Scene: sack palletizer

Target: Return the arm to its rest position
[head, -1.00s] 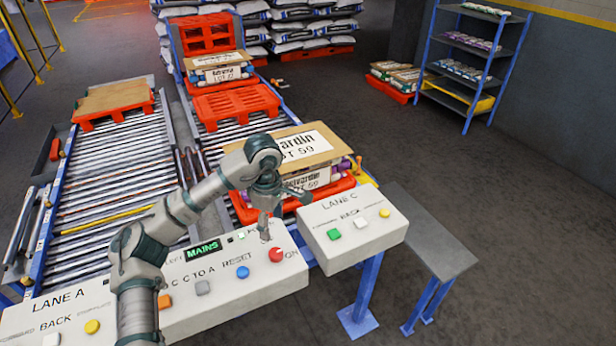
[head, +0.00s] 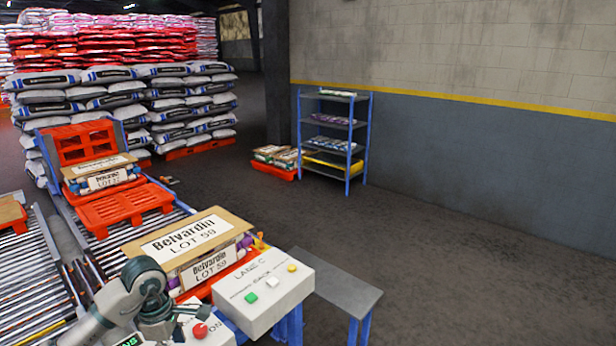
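My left arm reaches in at the lower left of the head view, with grey links and dark green joints. Its gripper (head: 160,322) is over the main control panel (head: 222,332), beside the red button (head: 200,331). The fingers are small and partly hidden by the arm, so I cannot tell whether they are open or shut. I see nothing held in it. Part of the green-lit display shows below it. My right gripper is not in view.
The Lane C box (head: 262,290) with green, white and yellow buttons stands right of my gripper. Behind it is a Belvardin LOT 59 load (head: 190,240) on a conveyor. A grey bench (head: 335,283) stands right; a blue shelf rack (head: 338,140) stands farther back. The right floor is clear.

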